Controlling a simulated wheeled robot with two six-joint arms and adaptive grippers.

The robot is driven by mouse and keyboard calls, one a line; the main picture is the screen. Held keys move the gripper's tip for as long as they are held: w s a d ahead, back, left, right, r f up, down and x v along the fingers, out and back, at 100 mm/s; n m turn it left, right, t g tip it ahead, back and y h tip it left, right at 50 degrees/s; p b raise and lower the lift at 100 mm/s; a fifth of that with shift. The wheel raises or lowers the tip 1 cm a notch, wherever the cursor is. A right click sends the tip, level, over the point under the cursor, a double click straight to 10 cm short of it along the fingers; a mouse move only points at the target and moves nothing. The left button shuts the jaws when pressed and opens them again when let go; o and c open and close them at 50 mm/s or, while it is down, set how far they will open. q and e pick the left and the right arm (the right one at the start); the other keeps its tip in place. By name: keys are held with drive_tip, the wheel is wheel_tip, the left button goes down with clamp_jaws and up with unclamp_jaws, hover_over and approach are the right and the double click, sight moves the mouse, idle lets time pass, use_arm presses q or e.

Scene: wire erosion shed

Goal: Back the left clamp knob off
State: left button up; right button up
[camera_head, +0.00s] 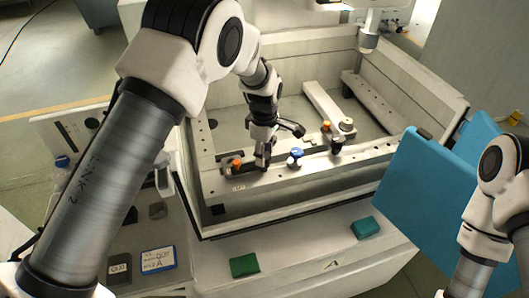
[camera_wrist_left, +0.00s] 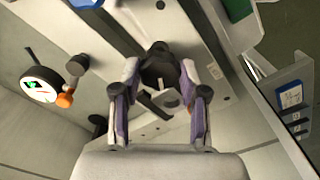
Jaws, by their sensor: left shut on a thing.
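My left gripper (camera_head: 262,162) reaches down onto the near rail of the machine's tank, at the left clamp. In the left wrist view its two fingers (camera_wrist_left: 159,72) stand on either side of a dark clamp knob (camera_wrist_left: 158,66) and are shut on it. A grey clamp piece (camera_wrist_left: 166,98) shows between the fingers. In the head view the fingers hide most of this knob. An orange knob (camera_head: 236,163) sits just left of the gripper, and a blue knob (camera_head: 296,153) stands to its right. My right gripper is out of view.
The tank wall (camera_head: 290,48) rises behind the rail. A round gauge (camera_wrist_left: 42,84) shows in the wrist view. A green block (camera_head: 244,265) and a teal block (camera_head: 366,227) lie on the front ledge. A blue panel (camera_head: 425,183) stands at right.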

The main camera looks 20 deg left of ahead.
use_arm(q)
drive_tip(key=n, duration=0.5)
drive_tip(key=shift+w+r+n, duration=0.1)
drive_tip(key=shift+w+n, duration=0.05)
drive_tip(key=shift+n, duration=0.15)
idle(0.4)
drive_tip(key=o, duration=1.1)
drive_tip(key=shift+o, duration=0.2)
drive_tip(key=shift+a, duration=0.15)
wheel_tip(320, 180, up, 12)
